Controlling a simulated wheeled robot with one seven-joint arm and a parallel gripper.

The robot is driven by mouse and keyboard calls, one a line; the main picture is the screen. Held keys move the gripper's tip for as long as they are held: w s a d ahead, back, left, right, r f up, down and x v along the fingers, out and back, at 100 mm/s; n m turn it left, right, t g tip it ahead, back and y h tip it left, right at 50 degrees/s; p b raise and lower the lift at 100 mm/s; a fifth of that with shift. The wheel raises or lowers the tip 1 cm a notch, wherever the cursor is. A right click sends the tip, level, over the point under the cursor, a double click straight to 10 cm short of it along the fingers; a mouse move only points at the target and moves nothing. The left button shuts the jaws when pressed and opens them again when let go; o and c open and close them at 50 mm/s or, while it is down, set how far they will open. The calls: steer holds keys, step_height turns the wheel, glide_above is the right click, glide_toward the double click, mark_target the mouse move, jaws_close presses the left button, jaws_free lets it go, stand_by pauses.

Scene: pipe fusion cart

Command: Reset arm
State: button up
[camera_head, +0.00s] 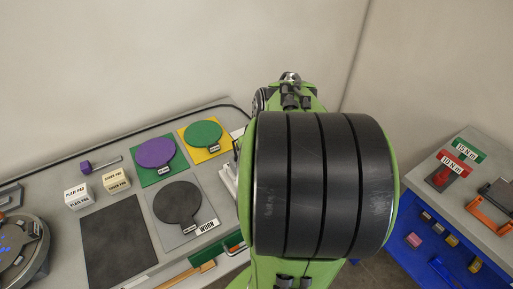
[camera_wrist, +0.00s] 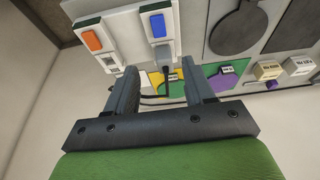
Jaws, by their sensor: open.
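My gripper (camera_wrist: 160,82) shows in the wrist view with its two dark fingers spread apart and nothing held between them. Beyond the fingers is a pale panel with an orange block (camera_wrist: 91,39) and a blue block (camera_wrist: 157,26). A dark rod or lever stands below the blue block, seen between the fingers; I cannot tell whether a finger touches it. In the head view my green and black arm fills the middle and hides my gripper.
A grey bench (camera_head: 115,175) at left carries a purple disc (camera_head: 156,152), a green disc (camera_head: 203,134), a dark disc (camera_head: 178,203) labelled WORN, a black mat (camera_head: 118,243) and two small labelled boxes. A blue cart (camera_head: 414,259) with a grey top stands at right.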

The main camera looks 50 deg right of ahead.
steer(key=shift+v, duration=1.05)
steer(key=s+a+r+n+t, duration=0.1)
steer(key=s+a+r, duration=0.1)
steer(key=a, duration=0.7)
steer(key=s+a+r+n+t+y, duration=0.1)
steer(key=s+a, duration=0.3)
steer(key=a, duration=0.5)
steer(key=shift+a+r+n, duration=0.25)
steer(key=shift+r+n, duration=0.1)
steer(key=shift+n, duration=0.25)
